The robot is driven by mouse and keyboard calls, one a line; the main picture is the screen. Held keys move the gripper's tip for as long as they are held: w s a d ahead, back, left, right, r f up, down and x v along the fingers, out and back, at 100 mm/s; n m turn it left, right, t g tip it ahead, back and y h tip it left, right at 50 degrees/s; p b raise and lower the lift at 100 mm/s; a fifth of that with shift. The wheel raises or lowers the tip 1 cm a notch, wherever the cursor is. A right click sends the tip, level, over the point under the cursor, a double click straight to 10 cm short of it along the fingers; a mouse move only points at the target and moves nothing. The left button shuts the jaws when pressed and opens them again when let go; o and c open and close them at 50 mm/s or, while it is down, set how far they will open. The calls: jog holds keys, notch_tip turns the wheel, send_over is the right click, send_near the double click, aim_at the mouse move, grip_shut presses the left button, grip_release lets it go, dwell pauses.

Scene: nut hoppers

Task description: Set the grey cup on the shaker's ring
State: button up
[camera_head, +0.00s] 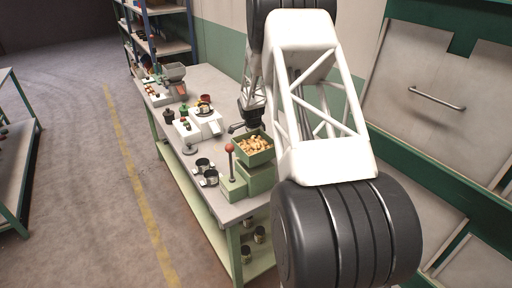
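Two small dark grey cups (203,164) and (211,178) stand close together on the bench near its front left edge; I cannot tell which is the task's cup. A white machine (203,125) stands behind them, with a dark round ring-like part (204,110) on top that looks like the shaker's ring. My gripper (240,127) is low over the bench, just behind the green hopper and right of the white machine. It is small and partly hidden by the hopper and my arm, so its fingers and anything in them are unclear.
A green hopper (255,160) full of nuts, with a red-knobbed lever (230,149), stands at the near end. A grey hopper (173,72) stands at the far end. A grey disc (190,149) lies by the cups. Cans (246,254) stand on the lower shelf.

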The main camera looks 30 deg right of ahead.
jog(key=shift+f, duration=0.3)
dwell(0.4)
jog(key=c, duration=1)
jog(key=shift+r, duration=0.1)
jog(key=shift+c, duration=0.2)
notch_tip(320, 180, up, 10)
dwell(0.4)
